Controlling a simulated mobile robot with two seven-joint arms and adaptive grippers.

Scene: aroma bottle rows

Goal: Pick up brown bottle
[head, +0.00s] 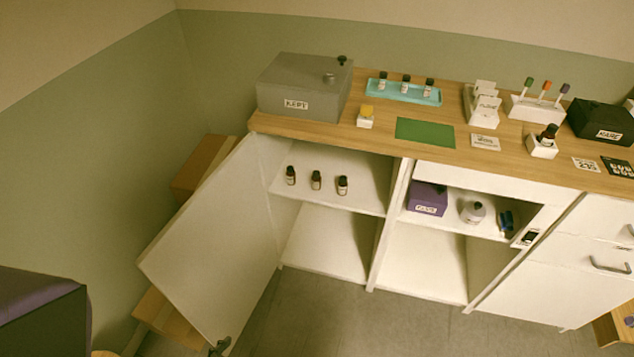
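Three small brown bottles with dark caps and pale labels stand upright in a row on the upper shelf of the open cabinet: a left one (291,176), a middle one (316,181) and a right one (342,185). Three more small dark bottles stand on the teal tray (398,98) on the counter: left (382,82), middle (405,84) and right (428,88). Another brown bottle (548,133) sits in a white holder (541,150) at the counter's right. Neither of my grippers is in view.
The cabinet door (215,240) hangs open to the left. A grey box (305,88), green mat (425,133) and dark box (601,123) are on the wooden counter. A purple box (428,198) and white round container (473,212) share the adjacent shelf. The lower compartments look empty.

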